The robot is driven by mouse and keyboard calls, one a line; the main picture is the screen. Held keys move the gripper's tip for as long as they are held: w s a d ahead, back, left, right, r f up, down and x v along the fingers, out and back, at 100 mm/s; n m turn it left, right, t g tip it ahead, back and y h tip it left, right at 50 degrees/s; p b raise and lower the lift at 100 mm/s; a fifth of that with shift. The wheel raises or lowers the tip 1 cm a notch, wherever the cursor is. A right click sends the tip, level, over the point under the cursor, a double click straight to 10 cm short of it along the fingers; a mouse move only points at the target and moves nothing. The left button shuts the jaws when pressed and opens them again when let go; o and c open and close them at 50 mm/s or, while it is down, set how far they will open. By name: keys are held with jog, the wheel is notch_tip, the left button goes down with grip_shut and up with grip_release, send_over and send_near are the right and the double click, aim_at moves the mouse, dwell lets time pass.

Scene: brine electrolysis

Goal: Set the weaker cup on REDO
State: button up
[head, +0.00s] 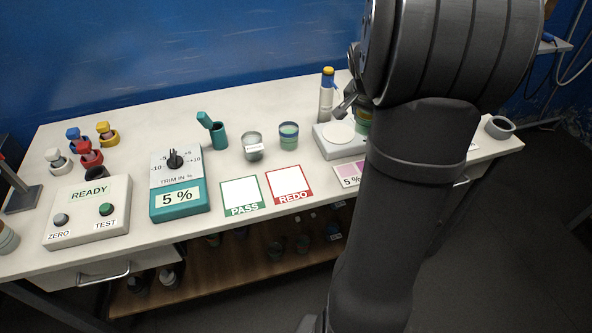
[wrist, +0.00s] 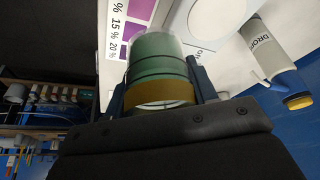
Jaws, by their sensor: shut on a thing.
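My gripper (wrist: 158,82) is shut on a green cup with a yellow band (wrist: 160,62), one finger on each side. In the head view the same cup (head: 362,122) shows partly behind my arm, near a white box with a round pad (head: 338,132). Whether it touches the box is unclear. A second cup, teal with a coloured band (head: 288,136), stands upright on the table. A clear greyish cup with a small label (head: 253,147) stands to its left. The red-edged REDO card (head: 289,184) lies empty at the front, right of the empty green-edged PASS card (head: 240,194).
A trim dial box reading 5 % (head: 179,182) and a READY box (head: 88,210) stand left. A teal holder (head: 217,133) and a dropper bottle (head: 326,95) stand behind. A colour chart (head: 350,172) lies right of REDO. A grey ring (head: 499,127) is far right.

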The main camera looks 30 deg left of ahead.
jog(key=s+a+f+n+y, duration=0.1)
jog(key=s+a+f+n, duration=0.15)
jog(key=s, duration=0.35)
jog(key=s+a+f+n+y, duration=0.1)
jog(key=s+a+n+y, duration=0.2)
jog(key=s, duration=0.4)
jog(key=shift+n+h, duration=0.55)
jog(key=shift+h, duration=0.15)
jog(key=a+f, duration=0.2)
jog(key=a, duration=0.1)
jog(key=s+a+f, duration=0.1)
jog(key=a+f, duration=0.1)
jog(key=a, duration=0.2)
jog(key=a+f, duration=0.2)
jog(key=a, duration=0.2)
jog(key=shift+s+f, duration=0.2)
jog(key=shift+f, duration=2.05)
jog(key=shift+f, duration=0.15)
jog(key=o, duration=1.1)
jog(key=v, duration=1.2)
